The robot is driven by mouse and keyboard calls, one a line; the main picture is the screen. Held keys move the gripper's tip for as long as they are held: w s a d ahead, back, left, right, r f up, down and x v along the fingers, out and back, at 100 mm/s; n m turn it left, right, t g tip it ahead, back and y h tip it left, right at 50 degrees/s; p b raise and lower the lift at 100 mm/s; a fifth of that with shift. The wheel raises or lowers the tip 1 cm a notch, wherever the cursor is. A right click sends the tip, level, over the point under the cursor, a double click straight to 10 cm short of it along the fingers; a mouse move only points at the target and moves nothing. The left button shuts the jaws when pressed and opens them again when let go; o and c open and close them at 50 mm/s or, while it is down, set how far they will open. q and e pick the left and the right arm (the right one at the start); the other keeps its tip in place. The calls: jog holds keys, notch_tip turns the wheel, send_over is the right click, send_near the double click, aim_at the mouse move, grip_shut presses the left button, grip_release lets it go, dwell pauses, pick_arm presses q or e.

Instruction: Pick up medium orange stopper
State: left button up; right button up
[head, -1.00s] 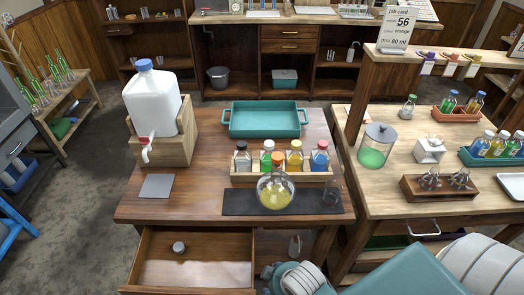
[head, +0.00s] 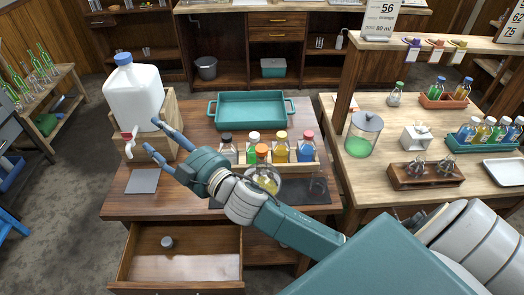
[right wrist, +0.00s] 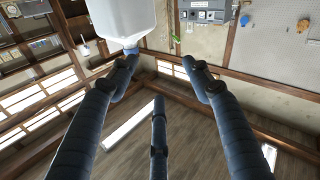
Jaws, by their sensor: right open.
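An orange stopper (head: 262,150) sits on top of the round flask (head: 265,181) of yellow liquid on the dark mat. Another small orange piece (head: 436,44) with a white tag is on the raised shelf at the right, between a purple and a yellow one; I cannot tell which is the medium stopper. My right gripper (head: 153,132) is open and empty, its fingers pointing left in front of the jug stand. Its hand and forearm partly cover the flask and mat. In the right wrist view its spread fingers (right wrist: 160,75) hold nothing. My left gripper is out of view.
A white jug (head: 134,92) with a red tap stands on a wooden stand at the left. A rack of capped bottles (head: 295,165) is behind the flask. A teal tray (head: 250,125) lies behind. An open drawer (head: 200,270) juts out in front.

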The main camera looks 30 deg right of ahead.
jog(key=s+a+r+n+g+y, duration=0.3)
jog(key=a+r+n+g+y, duration=0.1)
jog(key=a+r+n+y, duration=0.75)
jog(key=s+a+n+g+y, duration=0.2)
jog(key=s+a+n+g, duration=0.15)
jog(key=n+g, duration=0.25)
jog(key=n+g+h, duration=0.1)
jog(key=g+h, duration=0.7)
jog(key=h, duration=1.1)
send_over(262, 148)
notch_tip(262, 148, down, 10)
jog(key=shift+w+f, duration=0.1)
jog(key=shift+f, duration=0.15)
notch_tip(262, 148, down, 5)
jog(key=shift+w+r+p, duration=0.1)
jog(key=shift+r+p, duration=0.1)
jog(key=shift+p, duration=0.65)
notch_tip(262, 148, down, 6)
jog(key=p, duration=0.3)
jog(key=shift+r, duration=0.25)
jog(key=shift+f, duration=0.2)
jog(key=c, duration=1)
